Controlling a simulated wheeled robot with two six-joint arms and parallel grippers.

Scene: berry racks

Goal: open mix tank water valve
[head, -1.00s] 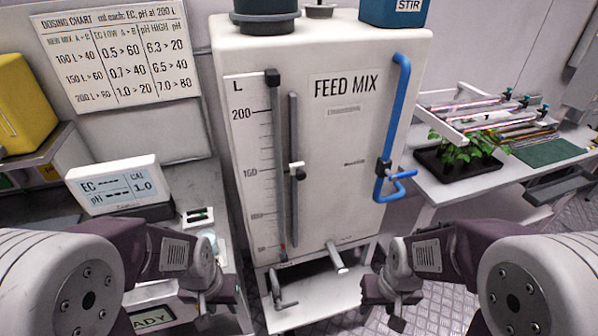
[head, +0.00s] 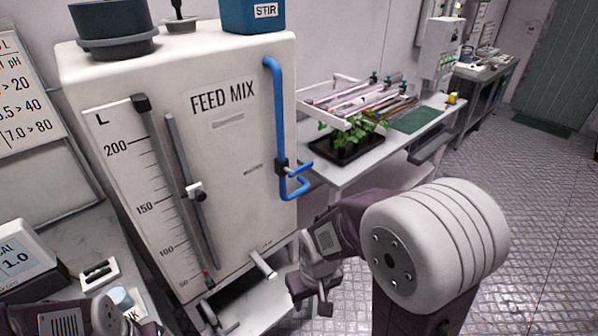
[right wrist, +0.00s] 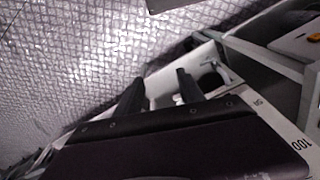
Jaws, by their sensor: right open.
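The white FEED MIX tank (head: 235,140) stands in the left half of the head view. A blue water pipe (head: 278,100) runs down its right side. A dark valve body (head: 282,167) sits on this pipe, with a blue lever handle (head: 300,169) sticking out to the right. My right gripper (head: 312,292) is below the handle, near the tank's foot, and apart from it. In the right wrist view its two dark fingers (right wrist: 160,88) are spread with nothing between them. My left forearm shows at the lower left, but its gripper is out of view.
A metal spout (head: 263,264) juts from the tank's lower front. A bench with a black plant tray (head: 345,155) and a white rack stands to the right of the tank. The patterned floor (head: 540,200) at the right is clear.

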